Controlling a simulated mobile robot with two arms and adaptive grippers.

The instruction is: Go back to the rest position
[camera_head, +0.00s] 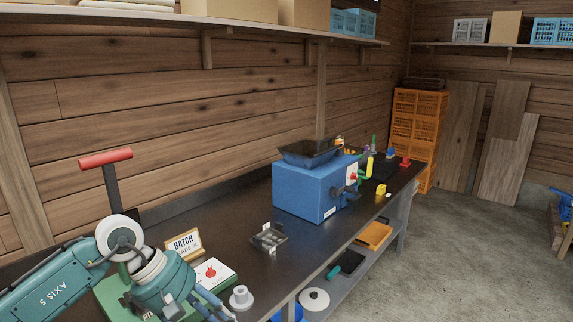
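My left arm comes in from the lower left. My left gripper (214,309) is at the bottom edge, low over the near end of the dark workbench (195,222), beside a white flanged part (241,297). Its blue-grey fingers are partly cut off, so I cannot tell whether it is open or shut, or whether it holds anything. My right gripper is not in view.
A small metal fixture (268,237) and a blue machine (305,190) stand farther along. Orange crates (415,125) are stacked beyond; the right floor is mostly clear.

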